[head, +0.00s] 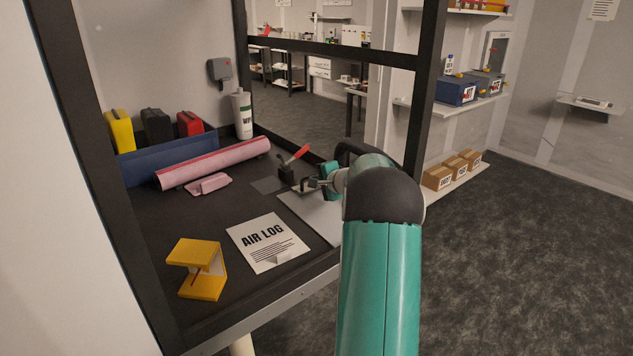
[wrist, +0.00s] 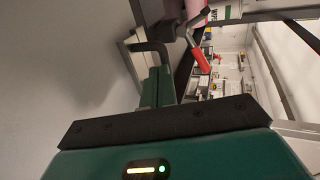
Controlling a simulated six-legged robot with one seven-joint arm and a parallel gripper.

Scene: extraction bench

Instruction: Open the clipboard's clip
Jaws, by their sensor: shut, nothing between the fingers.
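A pale grey board (head: 318,222), which looks like the clipboard, lies flat on the dark bench, partly hidden by my arm. A dark clamp with a raised red lever (head: 299,155) stands at its far end; the red lever also shows in the wrist view (wrist: 201,57). A small black loop (wrist: 150,47) lies beyond my fingers in the wrist view. I cannot tell which of these parts is the clip. My gripper (head: 318,182) is shut and empty, just right of the clamp. Whether it touches anything is unclear.
An AIR LOG sheet (head: 268,243) and a yellow bracket (head: 200,268) lie at the front left. A pink roll (head: 215,163), a blue bin (head: 150,166) and a white bottle (head: 242,115) are behind. Dark frame posts (head: 430,80) and a top bar bound the bench.

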